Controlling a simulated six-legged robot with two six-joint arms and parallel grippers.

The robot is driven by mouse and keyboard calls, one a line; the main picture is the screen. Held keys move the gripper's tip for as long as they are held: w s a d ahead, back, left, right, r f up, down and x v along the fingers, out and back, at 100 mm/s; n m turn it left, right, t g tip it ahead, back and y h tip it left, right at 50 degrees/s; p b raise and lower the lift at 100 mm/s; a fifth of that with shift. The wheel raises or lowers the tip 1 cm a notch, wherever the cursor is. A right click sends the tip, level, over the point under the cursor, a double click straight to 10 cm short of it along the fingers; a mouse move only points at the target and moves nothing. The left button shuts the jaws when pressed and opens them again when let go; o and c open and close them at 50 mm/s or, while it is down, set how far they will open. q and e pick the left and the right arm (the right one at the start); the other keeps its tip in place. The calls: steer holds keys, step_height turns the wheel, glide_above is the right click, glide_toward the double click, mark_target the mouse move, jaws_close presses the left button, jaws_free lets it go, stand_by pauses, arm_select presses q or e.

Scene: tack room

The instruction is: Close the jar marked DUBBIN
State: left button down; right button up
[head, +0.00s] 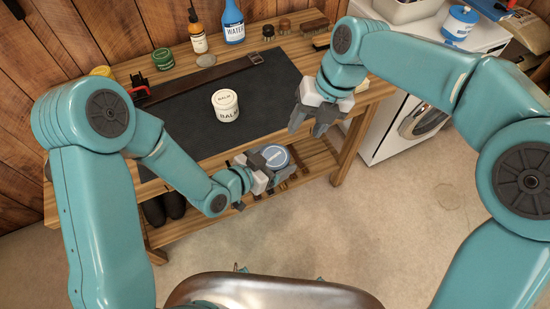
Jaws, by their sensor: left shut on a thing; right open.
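My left gripper (268,168) is shut on a round, blue-topped jar or lid (275,155), near the bench's front edge; I cannot tell which it is. My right gripper (315,118) is open and empty, above the mat's right side. A white jar (226,107) marked BALM stands upright on the mat, between and behind the grippers. A green jar (163,60) stands at the back left of the bench; its label is too small to read. A grey disc (207,60) lies to its right. I cannot read DUBBIN on anything.
The wooden bench (367,108) carries a dark mat (185,125), with a strap (195,79) across its back. A spray bottle (198,38), a WATER bottle (233,26) and brushes (312,24) stand behind. A washing machine (425,118) is at right.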

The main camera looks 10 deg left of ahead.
mark_target(286, 158)
steer(key=x, duration=1.1)
jaws_close()
steer(key=shift+c, duration=0.9)
jaws_free()
steer(key=shift+s, duration=0.1)
